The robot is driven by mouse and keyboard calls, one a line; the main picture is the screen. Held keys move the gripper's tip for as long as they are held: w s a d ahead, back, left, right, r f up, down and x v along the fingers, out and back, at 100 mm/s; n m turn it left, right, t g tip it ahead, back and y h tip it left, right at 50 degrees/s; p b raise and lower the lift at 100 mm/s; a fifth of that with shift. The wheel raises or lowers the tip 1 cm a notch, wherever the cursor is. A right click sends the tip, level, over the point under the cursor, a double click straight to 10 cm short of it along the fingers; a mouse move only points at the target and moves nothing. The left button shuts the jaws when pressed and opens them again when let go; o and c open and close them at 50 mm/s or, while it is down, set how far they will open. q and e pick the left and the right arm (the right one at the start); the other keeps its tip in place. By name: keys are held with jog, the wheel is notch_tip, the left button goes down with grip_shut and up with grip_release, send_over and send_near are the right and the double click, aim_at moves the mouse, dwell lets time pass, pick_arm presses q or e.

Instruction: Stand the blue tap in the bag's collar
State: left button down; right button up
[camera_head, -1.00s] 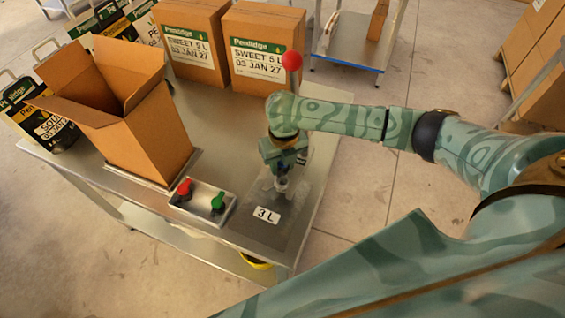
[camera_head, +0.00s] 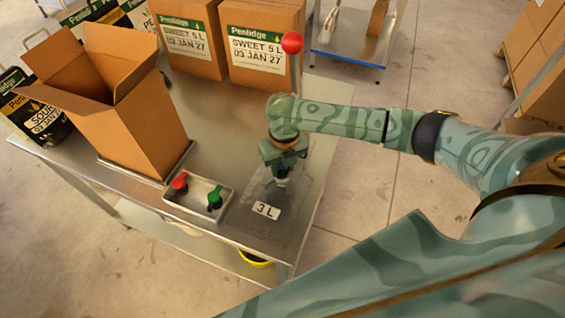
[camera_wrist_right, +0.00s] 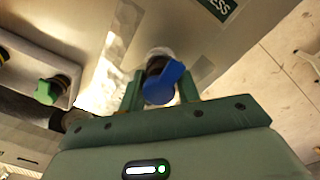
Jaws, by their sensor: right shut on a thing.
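My right gripper (camera_head: 282,176) is shut on the blue tap (camera_wrist_right: 163,83), which shows between the fingers in the right wrist view. In the head view the tap is mostly hidden by the gripper. The clear bag (camera_head: 285,212) lies flat on the metal table, with a "3 L" label. A whitish round piece (camera_wrist_right: 160,53), which looks like the bag's collar, is just beyond the tap in the wrist view. I cannot tell whether the tap is seated in it. My left gripper is not in view.
A small tray (camera_head: 196,204) left of the bag holds a red tap (camera_head: 180,181) and a green tap (camera_head: 215,199). An open carton (camera_head: 140,130) stands further left. Closed cartons (camera_head: 262,45) and a red-knobbed lever (camera_head: 292,43) are behind my gripper.

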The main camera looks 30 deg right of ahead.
jog(key=shift+f, duration=0.35)
dwell(0.4)
jog(key=o, duration=1)
jog(key=shift+o, duration=0.2)
jog(key=r+p, duration=0.1)
jog(key=r, duration=0.2)
jog(key=r+p, duration=0.1)
jog(key=r, duration=0.3)
jog(key=shift+d+r, duration=0.2)
jog(key=shift+r, duration=0.05)
jog(key=shift+a, duration=0.1)
